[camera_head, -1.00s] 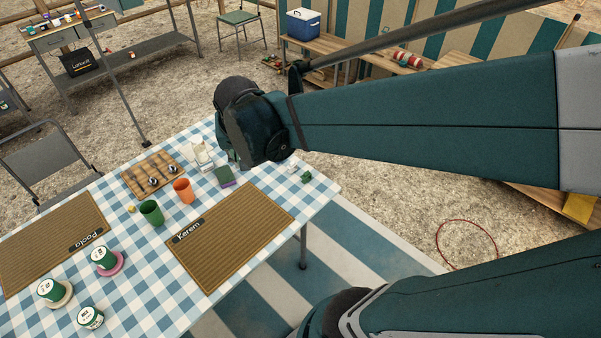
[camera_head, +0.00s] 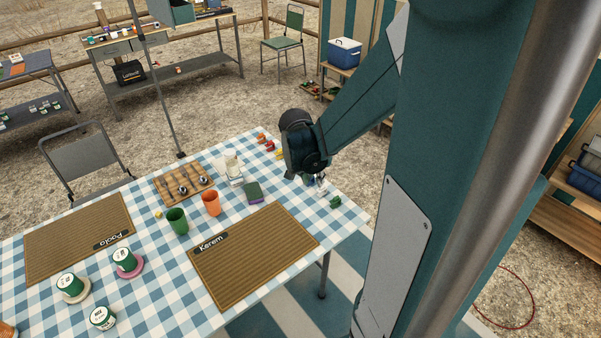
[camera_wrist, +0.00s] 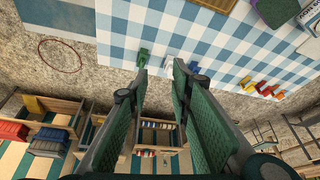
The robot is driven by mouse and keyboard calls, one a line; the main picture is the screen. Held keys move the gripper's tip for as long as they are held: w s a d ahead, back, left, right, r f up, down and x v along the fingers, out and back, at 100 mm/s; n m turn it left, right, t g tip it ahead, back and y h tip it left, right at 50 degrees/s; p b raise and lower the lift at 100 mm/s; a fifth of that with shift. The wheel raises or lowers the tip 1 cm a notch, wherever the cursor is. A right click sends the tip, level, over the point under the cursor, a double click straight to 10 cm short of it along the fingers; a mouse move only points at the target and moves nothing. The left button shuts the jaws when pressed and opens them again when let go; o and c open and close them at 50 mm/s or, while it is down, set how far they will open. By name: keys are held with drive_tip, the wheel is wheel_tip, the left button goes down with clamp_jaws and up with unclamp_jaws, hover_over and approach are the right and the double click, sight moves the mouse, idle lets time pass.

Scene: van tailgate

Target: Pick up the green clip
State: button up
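The green clip (camera_head: 335,201) lies on the blue-and-white checked tablecloth near the table's right corner. In the wrist view the green clip (camera_wrist: 143,58) lies near the cloth's edge, just beyond the left fingertip. My gripper (camera_wrist: 161,70) is open, with nothing between its two green fingers. In the head view the dark end of my arm is above the far right part of the table, beyond the green clip; its fingers are mostly hidden there.
A white clip (camera_wrist: 170,61) and a blue clip (camera_wrist: 193,66) lie beside the green one. Yellow, orange and red clips (camera_wrist: 262,86) lie farther right. A green-topped sponge (camera_head: 253,192), orange cup (camera_head: 211,203), green cup (camera_head: 177,220) and brown placemat (camera_head: 252,255) share the table.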

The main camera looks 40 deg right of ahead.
sight(337, 197)
drive_tip(key=d+f+m, duration=0.1)
drive_tip(key=d+f, duration=0.1)
drive_tip(key=f, duration=0.1)
drive_tip(key=s+d+f+m+g+b, duration=0.1)
drive_tip(key=d+f, duration=0.2)
drive_tip(key=d+f+m, duration=0.1)
drive_tip(key=d+f, duration=0.2)
drive_tip(key=shift+s+m+g, duration=0.4)
drive_tip(key=shift+b+x, duration=0.55)
drive_tip(key=shift+x, duration=0.75)
drive_tip(key=shift+b+x, duration=0.9)
drive_tip(key=shift+x, duration=1.7)
drive_tip(key=shift+w, duration=0.2)
drive_tip(key=shift+c, duration=0.6)
drive_tip(key=c, duration=0.4)
